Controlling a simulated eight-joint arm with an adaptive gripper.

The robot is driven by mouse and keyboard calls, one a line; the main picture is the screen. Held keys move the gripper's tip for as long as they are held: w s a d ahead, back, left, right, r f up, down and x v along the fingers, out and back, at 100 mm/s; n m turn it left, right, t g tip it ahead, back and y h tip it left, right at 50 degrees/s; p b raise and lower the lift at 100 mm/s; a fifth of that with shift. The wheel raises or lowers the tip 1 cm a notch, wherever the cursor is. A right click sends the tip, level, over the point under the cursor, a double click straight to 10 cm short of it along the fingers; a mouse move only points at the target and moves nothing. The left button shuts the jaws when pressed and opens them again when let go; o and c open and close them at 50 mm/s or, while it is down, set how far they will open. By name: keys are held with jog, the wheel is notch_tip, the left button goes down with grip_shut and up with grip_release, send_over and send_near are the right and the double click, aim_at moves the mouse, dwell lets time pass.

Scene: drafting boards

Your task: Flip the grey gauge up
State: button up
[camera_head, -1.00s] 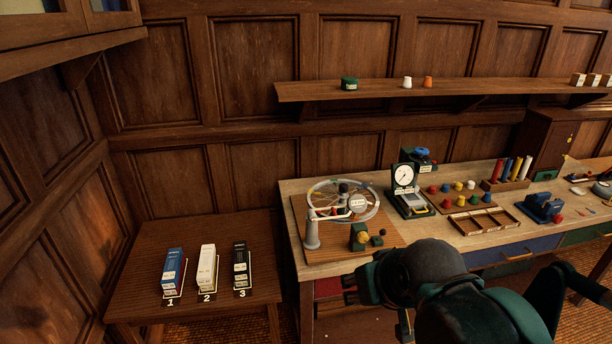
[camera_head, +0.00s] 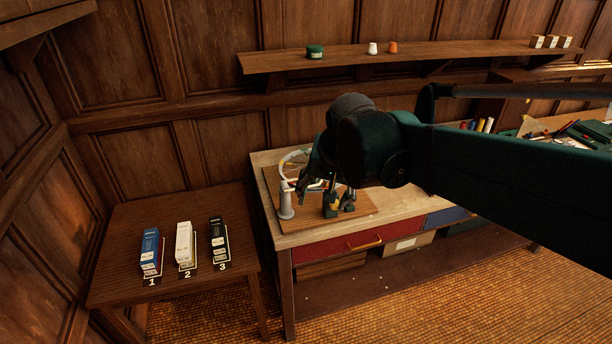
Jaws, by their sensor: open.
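A wooden board (camera_head: 357,212) on the left end of the workbench carries a wheel-like apparatus. Part of its pale ring (camera_head: 291,158) shows to the left of my gripper. A grey post (camera_head: 285,203) with a wide foot stands upright at the board's left front. A dark green block with a yellow part (camera_head: 331,205) stands at the front of the board. My gripper (camera_head: 325,188) is open and points down over the apparatus, hiding most of it. I cannot make out the grey gauge or its position behind the gripper. Contact with the apparatus cannot be told.
The workbench (camera_head: 400,205) has red and blue drawers in front. A side table (camera_head: 118,225) at left holds blue, white and black boxes at numbered spots. A wall shelf (camera_head: 440,55) runs behind. My arm covers much of the bench's right part.

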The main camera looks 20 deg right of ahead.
jog(key=w+d+m+g+p, duration=0.25)
jog(key=w+m, duration=0.35)
jog(key=w, duration=0.9)
jog(key=shift+w+d+f+m+g+p, duration=0.55)
jog(key=shift+w+f+m, duration=0.7)
jog(key=shift+w, duration=1.2)
jog(key=shift+w+d+f+m+g+p, duration=0.2)
jog(key=shift+w+f+m+p, duration=0.55)
jog(key=shift+w+f, duration=1.35)
jog(key=shift+w+d+f+m+g+p, duration=0.35)
jog(key=shift+w+f+m+p, duration=0.5)
jog(key=shift+w, duration=2)
jog(key=shift+f, duration=0.2)
jog(key=shift+f, duration=3.85)
jog(key=c, duration=1.2)
